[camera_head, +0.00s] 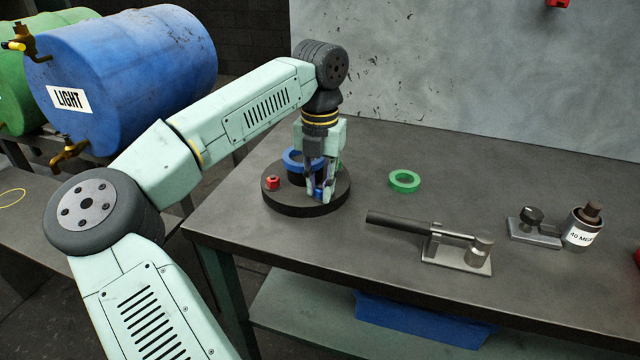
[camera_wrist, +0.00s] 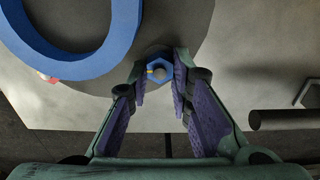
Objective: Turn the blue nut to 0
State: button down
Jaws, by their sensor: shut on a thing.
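The blue nut (camera_head: 319,194) sits on the black round base (camera_head: 290,207), near its front right edge. My gripper (camera_head: 321,187) points down over it and is shut on it. In the wrist view the blue nut (camera_wrist: 159,66) is hexagonal, around a grey stud, between my fingertips (camera_wrist: 160,80). A small yellow mark shows on its left side. I cannot make out any numbers, including a 0.
A blue ring (camera_head: 292,153) surrounds the base's central post, and a red nut (camera_head: 272,183) sits at the left. To the right are a green ring (camera_head: 404,181), a dark-handled tool (camera_head: 400,220) on a metal plate and a labelled cylinder (camera_head: 583,233). The table's front left is clear.

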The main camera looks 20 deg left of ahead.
aim_at(320, 190)
jog(key=c, duration=1.4)
grip_release()
jog(key=shift+c, duration=0.2)
jog(key=shift+r, duration=0.1)
notch_tip(320, 190, up, 12)
